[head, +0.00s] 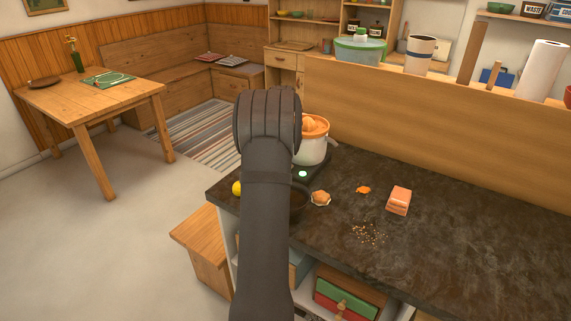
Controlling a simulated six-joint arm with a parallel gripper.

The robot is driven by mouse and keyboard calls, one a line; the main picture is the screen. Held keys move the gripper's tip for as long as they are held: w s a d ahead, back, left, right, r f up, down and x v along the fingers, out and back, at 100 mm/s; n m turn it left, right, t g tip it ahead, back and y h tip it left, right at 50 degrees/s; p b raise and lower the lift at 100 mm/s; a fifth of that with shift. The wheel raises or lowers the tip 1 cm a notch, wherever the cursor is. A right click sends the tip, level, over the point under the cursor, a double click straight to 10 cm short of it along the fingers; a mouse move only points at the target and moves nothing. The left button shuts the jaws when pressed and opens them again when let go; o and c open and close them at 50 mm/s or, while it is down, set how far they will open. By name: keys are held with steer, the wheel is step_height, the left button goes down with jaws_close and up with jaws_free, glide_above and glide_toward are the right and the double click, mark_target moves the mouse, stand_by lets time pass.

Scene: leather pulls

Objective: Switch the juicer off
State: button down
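The juicer (313,148) stands at the left end of the dark counter, a white body with an orange top and a spout at its right. A bright green-white light (302,174) glows on the dark base in front of it, on its near side. My dark arm rises through the middle of the view and covers the juicer's left part. My gripper is hidden behind my arm, so I cannot see its fingers or whether it touches anything.
The dark countertop (470,220) holds a dark bowl (299,202) partly behind my arm, a yellow fruit (237,188), a small dish with an orange piece (320,198), orange peel (363,189), a pinkish-orange block (399,200) and crumbs (367,234). A wooden panel (430,130) bounds the back.

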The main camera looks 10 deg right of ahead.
steer(key=shift+f, duration=0.4)
stand_by(0.4)
steer(key=shift+r, duration=0.1)
step_height(320, 180, up, 7)
stand_by(0.7)
step_height(320, 180, down, 7)
steer(key=shift+f, duration=0.1)
stand_by(0.6)
